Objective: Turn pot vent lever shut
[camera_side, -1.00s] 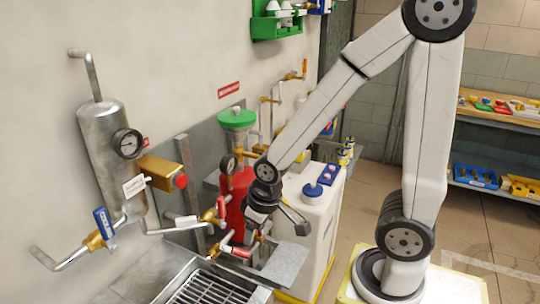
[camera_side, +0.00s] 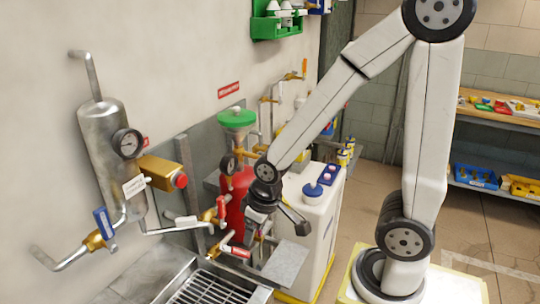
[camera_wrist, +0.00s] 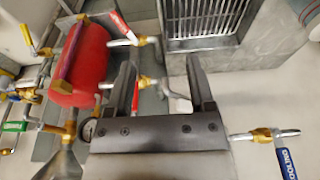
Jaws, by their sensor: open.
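The red pot (camera_side: 236,195) stands by the wall under a green funnel (camera_side: 237,118); it also shows in the wrist view (camera_wrist: 80,65). Two red-handled levers sit on brass valves near it: an upper one (camera_side: 221,208) and a lower one (camera_side: 240,252). In the wrist view one red lever (camera_wrist: 122,25) lies left of my fingers and another (camera_wrist: 135,97) shows close to the left finger. I cannot tell which lever is the pot vent. My gripper (camera_wrist: 162,75) is open and empty, pointing down beside the pot; its fingertips are partly hidden in the side view.
A sink with a grate (camera_side: 205,290) lies below. A steel tank (camera_side: 112,150) with a gauge and a blue lever (camera_side: 104,222) is at left. A white cabinet (camera_side: 312,220) stands right of my gripper. Yellow (camera_wrist: 27,37) and green (camera_wrist: 15,126) levers crowd the pipes.

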